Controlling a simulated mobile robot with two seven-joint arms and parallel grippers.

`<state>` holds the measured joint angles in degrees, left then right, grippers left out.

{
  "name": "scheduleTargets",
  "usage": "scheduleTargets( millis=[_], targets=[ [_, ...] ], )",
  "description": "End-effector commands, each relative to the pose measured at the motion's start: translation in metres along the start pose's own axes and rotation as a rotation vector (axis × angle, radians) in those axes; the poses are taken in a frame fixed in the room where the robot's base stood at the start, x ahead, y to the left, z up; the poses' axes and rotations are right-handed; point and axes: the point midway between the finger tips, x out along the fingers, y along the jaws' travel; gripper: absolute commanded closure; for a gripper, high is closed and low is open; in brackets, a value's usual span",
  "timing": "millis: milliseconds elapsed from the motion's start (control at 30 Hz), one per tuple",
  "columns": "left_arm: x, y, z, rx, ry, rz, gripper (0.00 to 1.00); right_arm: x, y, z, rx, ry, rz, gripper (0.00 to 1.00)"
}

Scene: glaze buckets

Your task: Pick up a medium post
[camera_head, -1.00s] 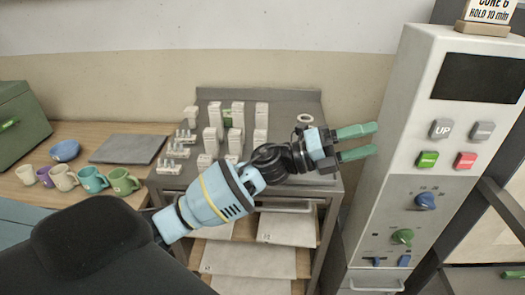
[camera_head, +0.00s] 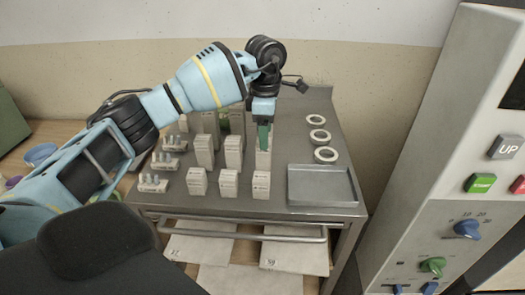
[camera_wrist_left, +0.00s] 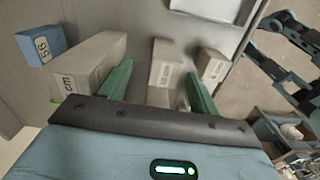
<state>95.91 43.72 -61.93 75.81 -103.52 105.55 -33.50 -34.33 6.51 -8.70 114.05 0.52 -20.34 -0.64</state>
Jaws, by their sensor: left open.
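Pale posts of three heights stand on the grey metal cart top (camera_head: 300,150). The medium posts form the middle row: left (camera_head: 204,150), centre (camera_head: 234,152) and right (camera_head: 263,160). My left gripper (camera_head: 263,146) points down at the right medium post, with green fingers that partly cover it. In the left wrist view the gripper is open, and a medium post (camera_wrist_left: 166,72) stands between its fingers, apparently upright. A larger post (camera_wrist_left: 92,58) is left of the fingers and a shorter one (camera_wrist_left: 214,66) is right of them. My right gripper is not in view.
Short posts (camera_head: 228,183) stand in front, and taller posts (camera_head: 210,122) behind are partly hidden by my arm. A grey tray (camera_head: 322,186) and white rings (camera_head: 326,155) lie to the right. A control cabinet (camera_head: 450,170) stands at far right. Small stilt-like pieces (camera_head: 153,183) are at left.

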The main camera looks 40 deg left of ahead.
Motion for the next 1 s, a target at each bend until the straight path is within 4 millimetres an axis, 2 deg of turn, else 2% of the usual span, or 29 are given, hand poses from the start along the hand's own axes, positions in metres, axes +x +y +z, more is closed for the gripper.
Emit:
scheduleTargets(
  millis=[233,500,667,767,1000],
  targets=[
    [-0.005,0.002,-0.007,-0.018,0.015,0.005,0.38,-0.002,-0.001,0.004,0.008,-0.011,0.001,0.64],
    [0.018,0.002,-0.006,-0.018,0.013,0.004,0.38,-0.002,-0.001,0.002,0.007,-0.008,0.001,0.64],
    [0.021,0.002,-0.006,-0.017,0.012,0.005,0.38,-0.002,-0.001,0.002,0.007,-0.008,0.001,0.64],
    [0.029,0.001,-0.005,-0.017,0.012,0.004,0.38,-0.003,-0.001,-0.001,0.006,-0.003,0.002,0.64],
    [0.062,-0.001,-0.002,-0.018,0.012,0.005,0.38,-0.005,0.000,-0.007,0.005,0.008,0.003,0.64]
  ],
)
